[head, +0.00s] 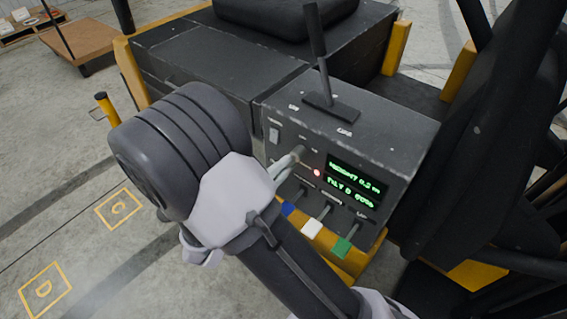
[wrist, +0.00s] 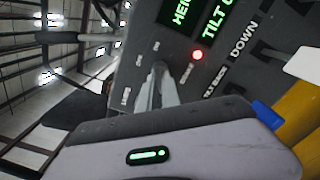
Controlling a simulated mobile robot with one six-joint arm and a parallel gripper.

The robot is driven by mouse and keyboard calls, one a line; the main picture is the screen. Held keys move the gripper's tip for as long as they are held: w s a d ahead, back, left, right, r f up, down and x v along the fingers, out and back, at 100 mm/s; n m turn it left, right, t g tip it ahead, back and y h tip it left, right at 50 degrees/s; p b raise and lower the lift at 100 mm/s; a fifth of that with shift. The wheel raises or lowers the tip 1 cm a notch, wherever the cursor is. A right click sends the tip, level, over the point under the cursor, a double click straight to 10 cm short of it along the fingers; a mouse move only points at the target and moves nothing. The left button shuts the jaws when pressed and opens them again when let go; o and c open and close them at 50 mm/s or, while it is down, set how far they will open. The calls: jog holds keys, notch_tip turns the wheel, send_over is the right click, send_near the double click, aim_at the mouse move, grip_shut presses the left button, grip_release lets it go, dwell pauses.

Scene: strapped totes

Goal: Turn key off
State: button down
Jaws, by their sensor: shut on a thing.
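My gripper (head: 296,156) reaches the front face of the dark control box (head: 385,135) on the vehicle. Its two pale fingers are shut on the key, left of the green display (head: 354,184). In the wrist view my gripper (wrist: 160,80) has its fingertips together against the panel (wrist: 130,65). The key itself is mostly hidden between the fingertips, so its angle cannot be told. The display is lit with green text, and a red light (head: 317,173) beside it glows. The red light also shows in the wrist view (wrist: 197,55).
A rocker switch (head: 274,134) sits left of the key. A tall black lever (head: 317,50) stands on top of the box. Blue (head: 289,208), white (head: 312,228) and green (head: 342,246) lever handles stick out below the fingers. A dark seat back (head: 500,130) is at right.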

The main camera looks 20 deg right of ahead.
jog(key=n+p, duration=0.9)
jog(key=n, duration=0.1)
jog(key=shift+n+p, duration=0.3)
dwell(0.4)
jog(key=c, duration=1.6)
grip_release()
jog(key=shift+o, duration=0.2)
jog(key=p+v, duration=0.1)
jog(key=v, duration=1.6)
jog(key=shift+s, duration=0.15)
